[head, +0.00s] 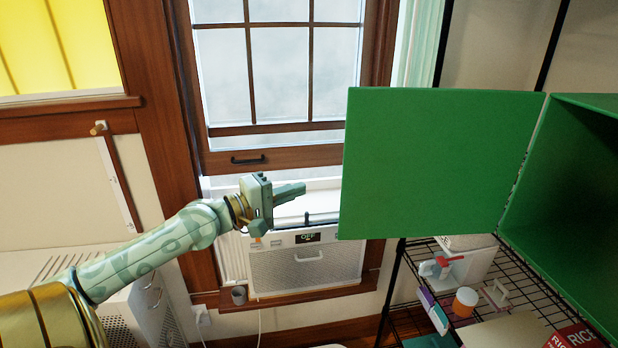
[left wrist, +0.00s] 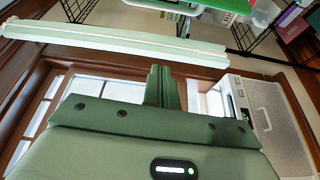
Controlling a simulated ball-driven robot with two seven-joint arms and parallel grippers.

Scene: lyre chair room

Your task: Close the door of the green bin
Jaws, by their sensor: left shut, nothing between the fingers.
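The green bin (head: 575,190) stands at the right of the head view with its front open toward the left. Its flat green door (head: 435,160) is swung wide open, hinged at the bin's near left edge. My left gripper (head: 303,190) is shut and empty, a little left of the door's free edge and apart from it. In the left wrist view the shut fingers (left wrist: 162,88) show at the middle, and a strip of green (left wrist: 225,4) shows at the top edge. My right gripper is in neither view.
A black wire shelf (head: 420,318) below the door holds a white jug (head: 465,263), an orange-and-white bottle (head: 465,301) and a red rice container (head: 575,338). A window air conditioner (head: 305,265) sits behind my left gripper, under the window (head: 280,75).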

